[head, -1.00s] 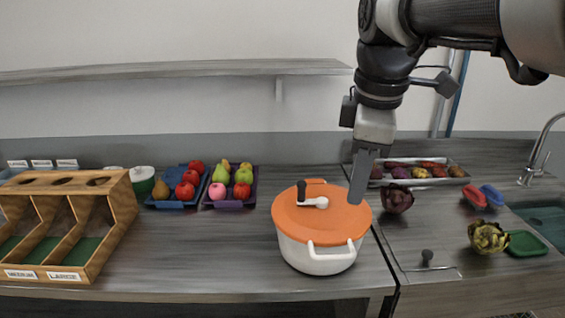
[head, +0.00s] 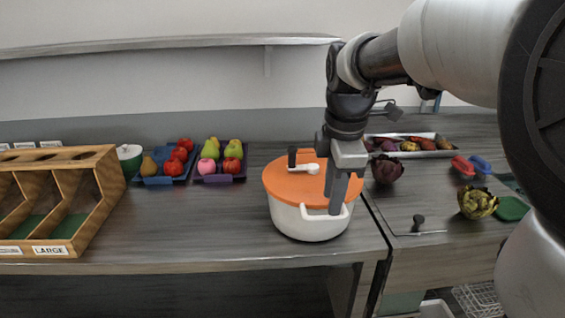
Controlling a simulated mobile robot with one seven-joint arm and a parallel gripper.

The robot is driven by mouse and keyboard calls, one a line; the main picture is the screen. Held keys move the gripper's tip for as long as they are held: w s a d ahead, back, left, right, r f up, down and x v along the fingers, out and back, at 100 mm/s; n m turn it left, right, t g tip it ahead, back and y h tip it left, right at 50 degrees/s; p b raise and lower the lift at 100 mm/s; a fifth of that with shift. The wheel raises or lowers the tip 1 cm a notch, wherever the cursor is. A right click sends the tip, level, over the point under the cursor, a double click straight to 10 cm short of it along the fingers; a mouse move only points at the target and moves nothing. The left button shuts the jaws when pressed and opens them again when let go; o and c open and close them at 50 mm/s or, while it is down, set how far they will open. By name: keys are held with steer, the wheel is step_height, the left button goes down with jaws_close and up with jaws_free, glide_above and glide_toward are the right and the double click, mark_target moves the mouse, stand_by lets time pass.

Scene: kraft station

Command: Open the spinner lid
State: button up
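The salad spinner (head: 300,222) is a white pot with side handles, standing on the grey counter left of the counter seam. Its orange lid (head: 285,186) is on the pot, with a white crank and black knob (head: 292,156) on top. My gripper (head: 335,212) points down at the right front of the spinner, its fingers in front of the lid's right side and near the white front handle (head: 310,220). A narrow gap shows between the fingers, which look apart. I cannot tell whether they touch the lid or handle.
Blue (head: 160,180) and purple (head: 222,178) fruit trays sit behind left. A wooden bin (head: 98,215) stands at far left. Right are a metal vegetable tray (head: 450,152), a purple artichoke (head: 387,169) and a black knob (head: 418,221). Counter left of the spinner is clear.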

mark_target(329, 218)
steer(key=shift+w+f+b, duration=0.15)
steer(key=shift+w+f, duration=0.05)
steer(key=shift+f, duration=0.85)
steer(key=shift+w+f+b, duration=0.15)
steer(key=shift+w+f, duration=0.05)
steer(key=shift+f, duration=0.8)
jaws_close()
